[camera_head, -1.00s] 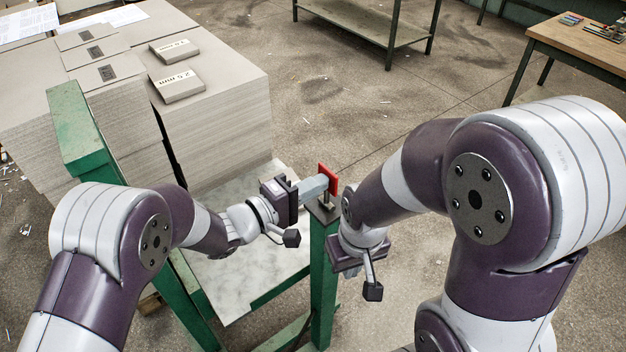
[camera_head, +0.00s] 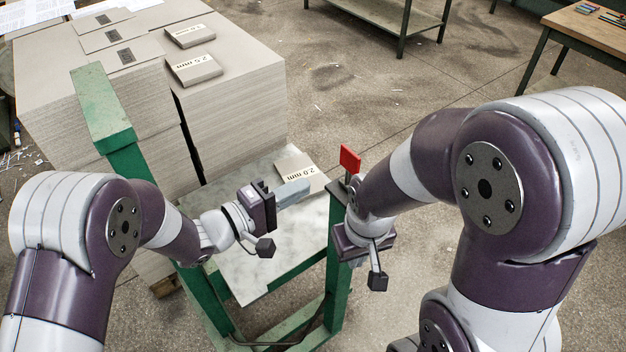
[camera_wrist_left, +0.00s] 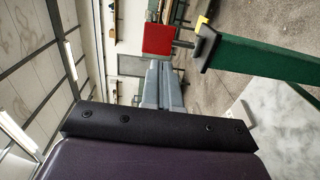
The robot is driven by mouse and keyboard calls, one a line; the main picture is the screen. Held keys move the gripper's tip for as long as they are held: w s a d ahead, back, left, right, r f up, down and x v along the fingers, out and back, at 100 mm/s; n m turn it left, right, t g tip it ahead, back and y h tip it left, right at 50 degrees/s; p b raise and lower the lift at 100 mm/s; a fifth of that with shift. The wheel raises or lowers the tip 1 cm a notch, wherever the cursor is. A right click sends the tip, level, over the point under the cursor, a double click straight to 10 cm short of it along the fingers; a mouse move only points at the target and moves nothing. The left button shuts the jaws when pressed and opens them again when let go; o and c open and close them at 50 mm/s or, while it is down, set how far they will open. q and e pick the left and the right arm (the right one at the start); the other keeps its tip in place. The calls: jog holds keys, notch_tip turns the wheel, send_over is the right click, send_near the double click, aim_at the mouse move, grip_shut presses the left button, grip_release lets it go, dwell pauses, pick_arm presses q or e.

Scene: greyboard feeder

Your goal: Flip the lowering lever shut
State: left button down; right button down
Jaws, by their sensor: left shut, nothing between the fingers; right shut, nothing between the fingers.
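The lowering lever shows as a red plate (camera_head: 350,158) on a short stem at the top of the green post (camera_head: 338,262), right of centre in the head view. In the left wrist view the red plate (camera_wrist_left: 158,40) stands beyond my fingertips, beside the green beam (camera_wrist_left: 262,57). My left gripper (camera_head: 306,188) is shut and empty, to the left of the lever and apart from it. Its grey fingers (camera_wrist_left: 162,75) lie together in the left wrist view. My right gripper (camera_head: 350,258) is beside the green post; its fingers are hidden in the head view.
Tall stacks of greyboard (camera_head: 230,110) stand at the back left, with labelled sample boards (camera_head: 190,35) on top. A marble-like platform (camera_head: 255,265) carries a "2.0 mm" board (camera_head: 296,170) behind my left gripper. A green frame bar (camera_head: 100,105) rises at the left.

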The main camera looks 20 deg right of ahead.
pick_arm(q)
jog(key=a+f+m+y, duration=0.3)
jog(key=a+f+y, duration=0.35)
jog(key=a, duration=0.35)
jog(key=a+f+m+y, duration=0.2)
jog(key=a+f+y, duration=0.3)
jog(key=a+y, duration=0.3)
jog(key=s+a+r+g+y, duration=0.2)
jog(key=s+a+r+g, duration=0.2)
jog(key=s+a, duration=0.7)
jog(key=shift+s+r+n+g, duration=0.2)
jog(key=shift+s+n+g, duration=0.1)
jog(key=shift+s, duration=0.5)
jog(key=shift+a, duration=0.1)
